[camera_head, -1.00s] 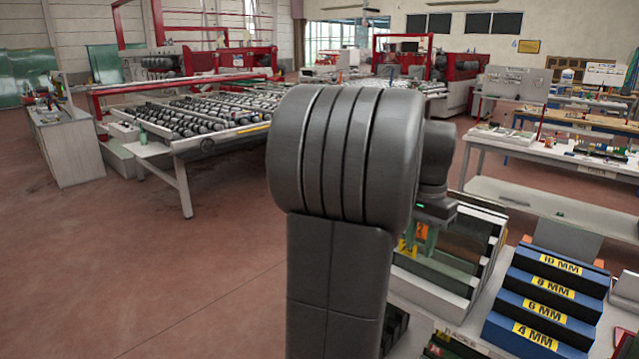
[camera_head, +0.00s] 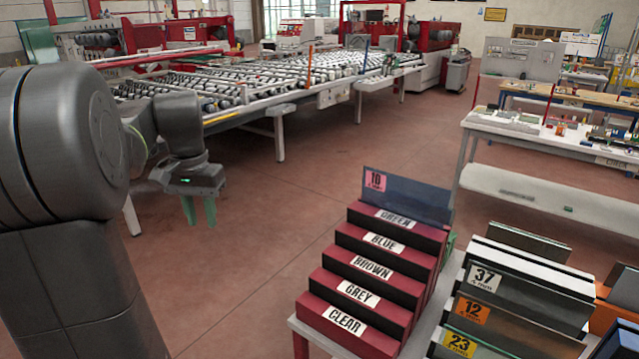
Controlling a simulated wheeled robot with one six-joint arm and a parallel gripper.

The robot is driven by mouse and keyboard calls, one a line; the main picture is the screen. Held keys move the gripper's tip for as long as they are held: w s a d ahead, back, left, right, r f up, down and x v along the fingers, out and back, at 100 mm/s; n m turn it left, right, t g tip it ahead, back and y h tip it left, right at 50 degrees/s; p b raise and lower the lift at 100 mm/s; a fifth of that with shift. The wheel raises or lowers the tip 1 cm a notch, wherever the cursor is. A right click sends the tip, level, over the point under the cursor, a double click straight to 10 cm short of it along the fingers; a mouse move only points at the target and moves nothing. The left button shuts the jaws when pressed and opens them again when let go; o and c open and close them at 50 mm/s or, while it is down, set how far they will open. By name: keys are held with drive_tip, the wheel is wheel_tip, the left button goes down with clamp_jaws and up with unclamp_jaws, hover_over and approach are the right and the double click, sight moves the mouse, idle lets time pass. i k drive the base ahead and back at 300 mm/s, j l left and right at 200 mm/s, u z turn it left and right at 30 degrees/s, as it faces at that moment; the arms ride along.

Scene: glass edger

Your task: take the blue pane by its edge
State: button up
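A dark blue upright pane (camera_head: 418,202) with a pink tag reading 10 stands at the back of a red stepped rack (camera_head: 340,279). The rack's steps read GREEN, BLUE, BROWN, GREY and CLEAR from back to front. The pane's upper part shows above the GREEN step; its lower part is hidden. My gripper (camera_head: 198,209) hangs in the air at the left, well apart from the pane and rack. Its two green fingers point down with a small gap between them, and nothing shows between them.
Another rack (camera_head: 480,310) with panes tagged 37, 12 and 23 stands right of the red rack. A workbench (camera_head: 500,126) is at the back right, and a roller conveyor (camera_head: 270,85) runs behind my gripper. The floor between is clear.

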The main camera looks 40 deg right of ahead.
sight(426, 205)
drive_tip(key=i+j, duration=0.15)
drive_tip(key=i, duration=0.65)
drive_tip(key=i+j, duration=0.15)
drive_tip(key=i, duration=0.7)
drive_tip(key=i+l+z, duration=0.15)
drive_tip(key=i+z, duration=0.15)
drive_tip(key=z, duration=0.15)
drive_tip(key=i+z, duration=0.7)
drive_tip(key=z, duration=0.2)
drive_tip(key=i+j+z, duration=0.15)
drive_tip(key=i+z, duration=0.3)
drive_tip(key=i+l+z, duration=0.15)
drive_tip(key=z, duration=0.3)
drive_tip(key=i+z, duration=0.4)
drive_tip(key=i+l+z, duration=0.1)
drive_tip(key=z, duration=0.35)
drive_tip(key=i+j+z, duration=0.1)
drive_tip(key=i+z, duration=0.2)
drive_tip(key=z, duration=0.15)
drive_tip(key=i+l+z, duration=0.2)
drive_tip(key=i+z, duration=0.2)
drive_tip(key=i, duration=0.15)
